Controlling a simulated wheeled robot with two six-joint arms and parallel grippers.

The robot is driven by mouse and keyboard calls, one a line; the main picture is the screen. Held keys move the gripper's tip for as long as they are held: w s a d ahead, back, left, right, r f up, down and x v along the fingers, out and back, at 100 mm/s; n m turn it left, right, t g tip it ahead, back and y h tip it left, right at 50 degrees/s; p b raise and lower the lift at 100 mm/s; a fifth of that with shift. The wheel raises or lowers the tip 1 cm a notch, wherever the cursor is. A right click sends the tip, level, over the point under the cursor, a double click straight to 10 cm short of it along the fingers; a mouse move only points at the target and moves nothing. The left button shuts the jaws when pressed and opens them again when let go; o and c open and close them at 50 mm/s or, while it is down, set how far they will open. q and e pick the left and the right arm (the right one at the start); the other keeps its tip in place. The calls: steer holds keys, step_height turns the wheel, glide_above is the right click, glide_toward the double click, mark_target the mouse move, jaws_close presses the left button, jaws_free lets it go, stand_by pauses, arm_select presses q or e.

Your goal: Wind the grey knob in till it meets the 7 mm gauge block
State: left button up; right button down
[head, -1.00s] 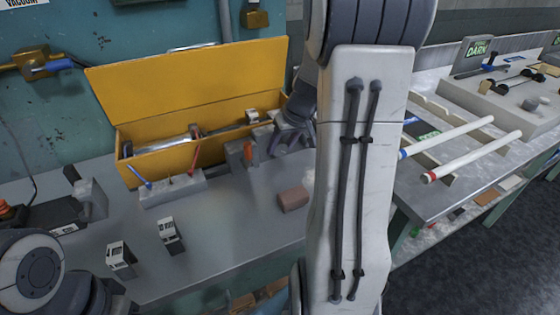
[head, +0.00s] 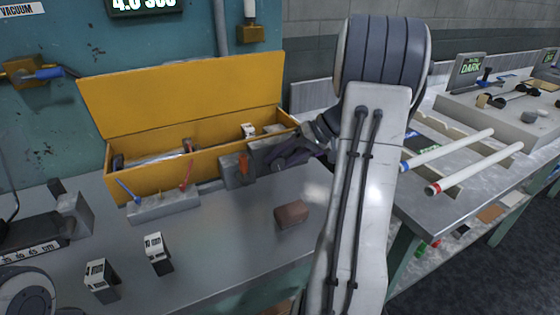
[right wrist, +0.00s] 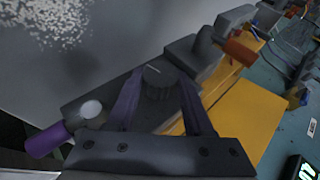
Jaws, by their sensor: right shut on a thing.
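The grey knob (right wrist: 160,82) shows in the right wrist view as a dark round end with a pale line, on a dark grey fixture (right wrist: 90,103). My right gripper (right wrist: 160,92) is shut on it, one finger on each side. In the head view my right gripper (head: 290,155) reaches in from the right to the fixture (head: 234,170), and the knob is hidden there. White-labelled gauge blocks stand on the bench (head: 156,252) (head: 101,280), and a similar one (head: 248,130) shows by the yellow box. I cannot tell which is 7 mm. My left gripper is out of view.
The open yellow box (head: 205,160) stands behind the fixture. A grey rack (head: 163,207) with blue and red tools is left of it. A brown block (head: 291,215) lies in front. The bench between is clear. White rods (head: 470,168) lie on the right-hand table.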

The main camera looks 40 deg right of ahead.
steer(key=shift+f, duration=0.1)
stand_by(0.4)
steer(key=shift+c, duration=1.4)
jaws_free()
